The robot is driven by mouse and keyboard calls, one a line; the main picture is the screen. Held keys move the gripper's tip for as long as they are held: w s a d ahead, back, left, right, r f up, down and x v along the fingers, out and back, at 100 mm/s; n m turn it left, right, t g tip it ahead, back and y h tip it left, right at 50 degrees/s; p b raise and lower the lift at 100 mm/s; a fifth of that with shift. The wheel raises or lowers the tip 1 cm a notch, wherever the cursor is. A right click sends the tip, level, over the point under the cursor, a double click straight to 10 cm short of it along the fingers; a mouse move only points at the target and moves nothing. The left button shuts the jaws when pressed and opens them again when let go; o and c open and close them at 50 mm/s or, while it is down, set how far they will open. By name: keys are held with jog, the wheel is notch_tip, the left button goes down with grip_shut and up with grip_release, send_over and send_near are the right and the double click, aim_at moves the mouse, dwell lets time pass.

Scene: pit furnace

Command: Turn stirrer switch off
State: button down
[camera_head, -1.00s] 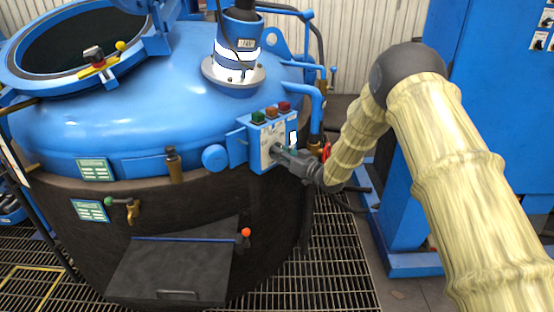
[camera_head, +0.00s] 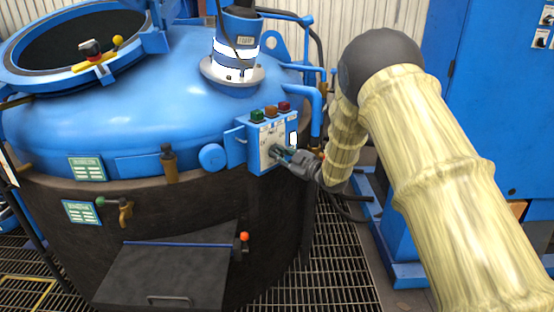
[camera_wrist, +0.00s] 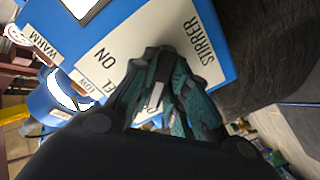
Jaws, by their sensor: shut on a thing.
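The control box (camera_head: 268,143) is on the side of the blue furnace vessel, with green, orange and red buttons on top and a pale front panel. In the wrist view the panel (camera_wrist: 122,46) reads "STIRRER", "ON", "LOW" and "WARM". My gripper (camera_head: 283,154) is at the lower right of this panel. In the wrist view my gripper (camera_wrist: 160,98) has its teal finger pads close together around a small pale piece, the stirrer switch (camera_wrist: 154,95), beside the "STIRRER" label. The fingers hide most of the switch and the lettering below it, so its position is unclear.
The blue vessel (camera_head: 120,120) fills the left, with an open round hatch at its upper left and a motor (camera_head: 237,45) on top. A blue pipe (camera_head: 313,105) runs close behind the control box. A blue cabinet (camera_head: 490,110) stands at right. Grated floor lies below.

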jog(key=shift+f+n+b, duration=0.1)
jog(key=shift+n+b, duration=0.2)
jog(key=shift+n, duration=0.3)
jog(key=c, duration=1.4)
grip_release()
jog(key=shift+s+d, duration=0.1)
jog(key=v, duration=1.2)
